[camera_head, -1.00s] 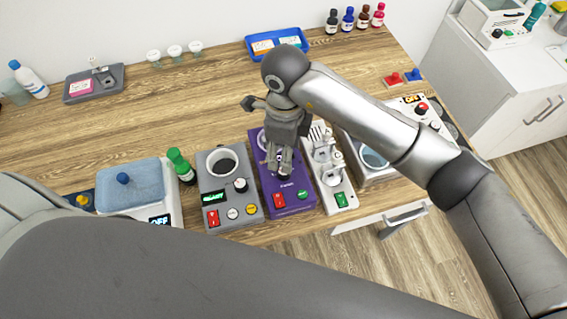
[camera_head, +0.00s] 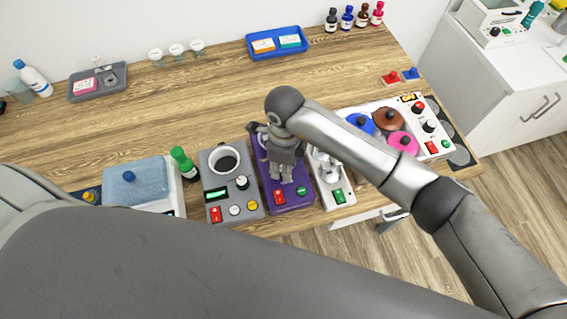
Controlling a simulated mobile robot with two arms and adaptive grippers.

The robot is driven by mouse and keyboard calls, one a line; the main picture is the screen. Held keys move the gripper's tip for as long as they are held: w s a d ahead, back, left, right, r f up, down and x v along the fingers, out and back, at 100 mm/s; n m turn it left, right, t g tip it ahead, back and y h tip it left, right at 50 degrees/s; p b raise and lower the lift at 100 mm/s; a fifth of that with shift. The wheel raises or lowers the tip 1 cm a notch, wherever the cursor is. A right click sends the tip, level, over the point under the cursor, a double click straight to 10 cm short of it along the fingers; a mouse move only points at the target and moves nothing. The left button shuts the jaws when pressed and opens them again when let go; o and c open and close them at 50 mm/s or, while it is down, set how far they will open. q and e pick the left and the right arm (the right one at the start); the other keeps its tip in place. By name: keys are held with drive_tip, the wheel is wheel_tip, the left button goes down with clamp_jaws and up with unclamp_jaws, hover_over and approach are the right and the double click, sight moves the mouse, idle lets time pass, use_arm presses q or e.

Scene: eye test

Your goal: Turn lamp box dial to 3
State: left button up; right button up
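No label reads as lamp box, so I cannot tell which device it is. My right gripper (camera_head: 281,177) points down over the purple box (camera_head: 290,206), which has a red switch and a green button. The gripper hides the box's upper middle, so I cannot tell whether it touches a dial there or how wide its fingers are. A grey box (camera_head: 218,176) to its left has a round cup-like top, a lit green display and a black dial (camera_head: 241,183). A white box (camera_head: 440,118) at the right has a lit display and a black dial (camera_head: 429,126). My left gripper is out of view.
Blue, brown and pink (camera_head: 402,143) round lids with black knobs sit on the right device. A green-capped bottle (camera_head: 185,164) stands left of the grey box.

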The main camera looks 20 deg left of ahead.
drive_tip(key=c, duration=0.4)
drive_tip(key=shift+c, duration=0.2)
